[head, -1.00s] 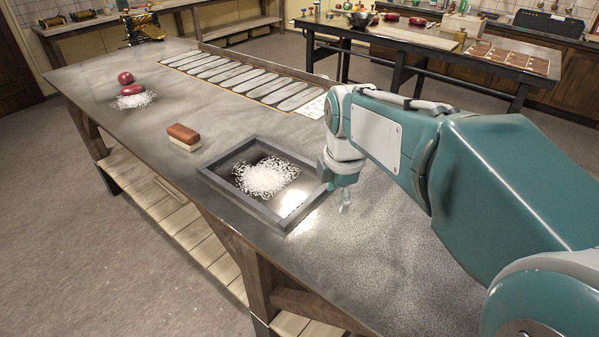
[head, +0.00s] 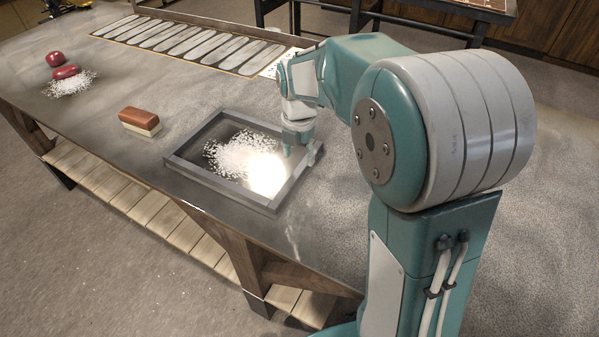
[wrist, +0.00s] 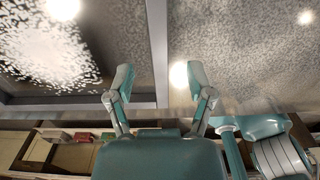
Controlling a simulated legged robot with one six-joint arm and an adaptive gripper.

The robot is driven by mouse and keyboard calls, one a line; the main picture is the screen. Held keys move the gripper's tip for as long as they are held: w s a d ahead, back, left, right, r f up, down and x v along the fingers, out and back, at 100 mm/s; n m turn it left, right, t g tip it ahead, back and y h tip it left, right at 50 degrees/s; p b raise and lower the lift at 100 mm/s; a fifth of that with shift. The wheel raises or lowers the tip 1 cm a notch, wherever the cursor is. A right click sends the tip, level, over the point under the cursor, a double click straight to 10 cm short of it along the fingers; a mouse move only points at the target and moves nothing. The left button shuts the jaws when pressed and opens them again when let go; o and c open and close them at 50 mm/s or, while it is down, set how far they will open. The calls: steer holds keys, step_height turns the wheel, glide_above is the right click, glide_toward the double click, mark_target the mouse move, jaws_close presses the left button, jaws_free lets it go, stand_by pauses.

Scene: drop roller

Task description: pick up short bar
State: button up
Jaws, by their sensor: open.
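The only bar-shaped thing is a short two-tone block (head: 140,121), reddish-brown on top and cream below. It lies on the metal table left of the grey-rimmed tray (head: 181,165), in the head view; I do not make it out in the wrist view. My gripper (head: 301,156) points down by the tray's right rim, well to the right of the block. The tray rim (wrist: 158,45) passes behind the fingers there.
White grains (head: 240,154) lie in the tray, which stands between my gripper and the block. Two red rounded pieces (head: 66,72) sit at the far left, one by more white grains. A panel of long oval slots (head: 190,40) lies along the back. Table around the block is clear.

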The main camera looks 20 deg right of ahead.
mark_target(298, 171)
steer(key=f, duration=0.4)
steer(key=shift+a, duration=0.35)
steer(key=shift+f, duration=0.3)
steer(key=shift+d+f, duration=0.2)
steer(key=shift+d, duration=0.1)
steer(key=c, duration=0.9)
steer(key=shift+a, duration=0.1)
jaws_close()
